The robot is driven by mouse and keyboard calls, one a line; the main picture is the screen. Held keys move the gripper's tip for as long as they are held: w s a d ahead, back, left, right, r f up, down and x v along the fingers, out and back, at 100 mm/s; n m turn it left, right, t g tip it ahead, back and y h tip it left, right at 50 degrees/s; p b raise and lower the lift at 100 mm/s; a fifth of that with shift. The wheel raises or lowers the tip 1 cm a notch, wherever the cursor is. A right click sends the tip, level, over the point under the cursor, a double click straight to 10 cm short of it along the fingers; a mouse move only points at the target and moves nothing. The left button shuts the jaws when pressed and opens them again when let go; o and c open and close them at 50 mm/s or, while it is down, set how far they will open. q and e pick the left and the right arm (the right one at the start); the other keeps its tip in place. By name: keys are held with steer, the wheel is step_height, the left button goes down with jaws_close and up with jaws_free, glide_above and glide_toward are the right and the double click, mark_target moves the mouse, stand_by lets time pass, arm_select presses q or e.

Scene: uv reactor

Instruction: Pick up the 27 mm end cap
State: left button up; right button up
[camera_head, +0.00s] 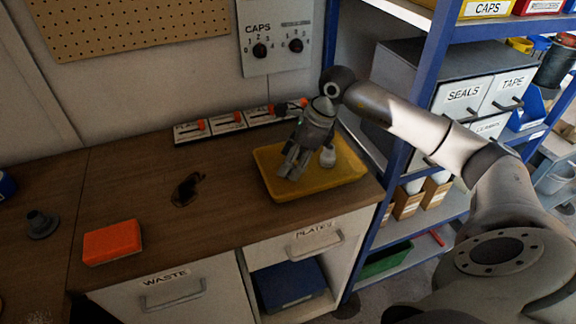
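A small pale, rounded piece (328,158), which looks like an end cap, stands in the yellow tray (345,178) on the workbench. Its size cannot be read. My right gripper (290,168) reaches in from the right and points down into the tray, just left of the pale piece and apart from it. Its fingers look close together, but I cannot tell whether they are open or shut, or whether something is between them. The gripper covers part of the tray. My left gripper is not in view.
A switch strip (228,122) runs behind the tray, below a CAPS dial panel (277,38). A blue-framed shelf (424,85) stands right. The bench middle is mostly clear.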

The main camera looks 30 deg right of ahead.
steer(key=shift+w+a+f, duration=0.15)
steer(key=shift+w+f, duration=0.05)
steer(key=shift+f, duration=0.4)
steer(key=shift+c, duration=0.9)
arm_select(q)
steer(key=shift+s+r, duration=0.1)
arm_select(e)
steer(key=c, duration=0.7)
